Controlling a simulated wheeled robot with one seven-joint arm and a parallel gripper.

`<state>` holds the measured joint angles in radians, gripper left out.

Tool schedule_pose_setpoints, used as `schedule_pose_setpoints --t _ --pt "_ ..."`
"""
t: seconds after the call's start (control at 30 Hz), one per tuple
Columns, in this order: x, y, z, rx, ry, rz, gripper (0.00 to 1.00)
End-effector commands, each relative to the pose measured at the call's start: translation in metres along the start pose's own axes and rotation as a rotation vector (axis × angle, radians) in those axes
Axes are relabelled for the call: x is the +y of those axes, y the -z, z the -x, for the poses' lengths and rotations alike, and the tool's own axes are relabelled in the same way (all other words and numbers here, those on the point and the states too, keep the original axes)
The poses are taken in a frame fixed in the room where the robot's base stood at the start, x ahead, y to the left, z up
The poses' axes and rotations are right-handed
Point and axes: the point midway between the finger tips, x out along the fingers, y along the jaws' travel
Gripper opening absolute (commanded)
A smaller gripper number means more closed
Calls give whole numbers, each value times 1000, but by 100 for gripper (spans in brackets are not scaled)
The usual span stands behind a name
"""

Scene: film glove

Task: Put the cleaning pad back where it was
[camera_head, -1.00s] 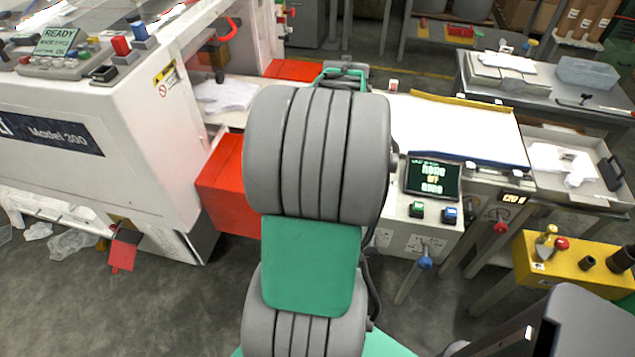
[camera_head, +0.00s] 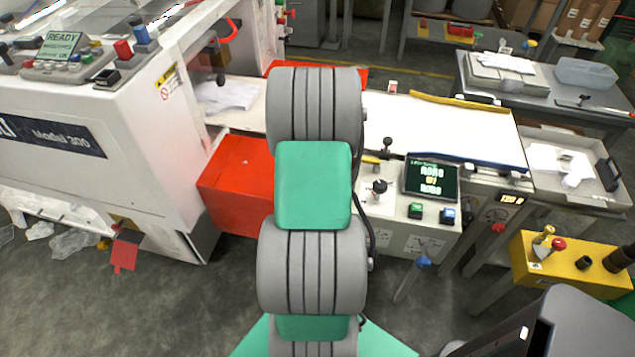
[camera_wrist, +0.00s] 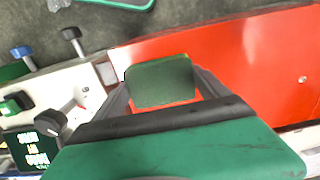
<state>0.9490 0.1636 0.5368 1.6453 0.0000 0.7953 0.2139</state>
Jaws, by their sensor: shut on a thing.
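The cleaning pad (camera_wrist: 160,84) is a small green block with a thin yellowish edge, seen in the middle of the wrist view. My gripper (camera_wrist: 162,76) is shut on it, with one dark finger on each side. Behind the pad in that view is a red surface, which seems to be the machine's red cover (camera_head: 238,180); I cannot tell how far the pad is from it. In the head view my arm hides the gripper and the pad.
The white machine (camera_head: 95,130) stands at left. A control panel with a dark screen (camera_head: 432,179) and knobs lies right of my arm, beside a white bed (camera_head: 440,125). A yellow block with fittings (camera_head: 570,265) stands at lower right. A grey table (camera_head: 535,95) is behind.

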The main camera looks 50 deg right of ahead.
Motion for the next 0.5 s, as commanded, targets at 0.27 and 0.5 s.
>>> schedule_pose_setpoints --t 0.27,0.5 --pt "0 0 -1 0 0 0 100" --pt "0 0 5 1 0 0 100"
